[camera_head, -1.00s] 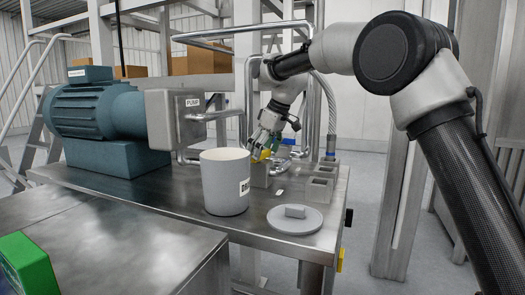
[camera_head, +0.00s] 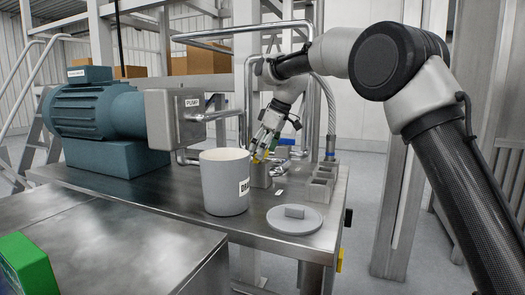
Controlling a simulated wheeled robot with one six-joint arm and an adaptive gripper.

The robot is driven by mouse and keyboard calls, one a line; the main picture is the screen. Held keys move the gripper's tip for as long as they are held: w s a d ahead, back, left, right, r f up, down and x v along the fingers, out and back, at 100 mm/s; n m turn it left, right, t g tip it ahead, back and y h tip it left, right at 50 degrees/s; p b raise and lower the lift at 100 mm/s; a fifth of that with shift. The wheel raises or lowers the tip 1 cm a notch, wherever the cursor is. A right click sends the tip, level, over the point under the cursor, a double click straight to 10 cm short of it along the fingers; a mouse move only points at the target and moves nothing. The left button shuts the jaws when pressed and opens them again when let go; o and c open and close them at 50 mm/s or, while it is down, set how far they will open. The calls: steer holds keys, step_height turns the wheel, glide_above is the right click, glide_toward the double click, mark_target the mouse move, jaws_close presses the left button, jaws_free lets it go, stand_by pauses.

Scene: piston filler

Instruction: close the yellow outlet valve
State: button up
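The yellow outlet valve handle (camera_head: 257,156) shows only as a small yellow patch just behind the right rim of the grey bucket, on the small metal block (camera_head: 261,174). My gripper (camera_head: 262,150) points down at the yellow handle, its fingertips at or very near it. The fingers are small here and partly merge with the handle, so I cannot tell whether they are open or shut on it. A blue valve handle (camera_head: 287,141) shows just right of and behind my gripper.
The grey bucket (camera_head: 224,186) stands just in front of the valve. A round grey lid (camera_head: 295,220) lies at the table's front right. Small open metal boxes (camera_head: 320,182) stand near the right edge. The pump motor (camera_head: 97,118) fills the left, and steel pipes surround my wrist.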

steer(key=shift+r, duration=0.1)
stand_by(0.3)
steer(key=v, duration=1.1)
steer(key=shift+r, duration=0.4)
steer(key=shift+s+d, duration=0.1)
steer(key=s+d+f+m+h, duration=0.2)
steer(key=s+d+f+m, duration=0.3)
steer(key=d+f+m, duration=0.35)
steer(key=s+d+f+m+t+h, duration=0.1)
steer(key=s+d+f, duration=0.3)
steer(key=s+d, duration=0.9)
steer(key=s+d+f+m+t+h, duration=0.1)
steer(key=s+d+f+m, duration=0.3)
steer(key=s+d, duration=0.9)
steer(key=shift+s+d+m+t, duration=0.35)
steer(key=shift+s+t, duration=0.15)
steer(key=shift+s, duration=3.4)
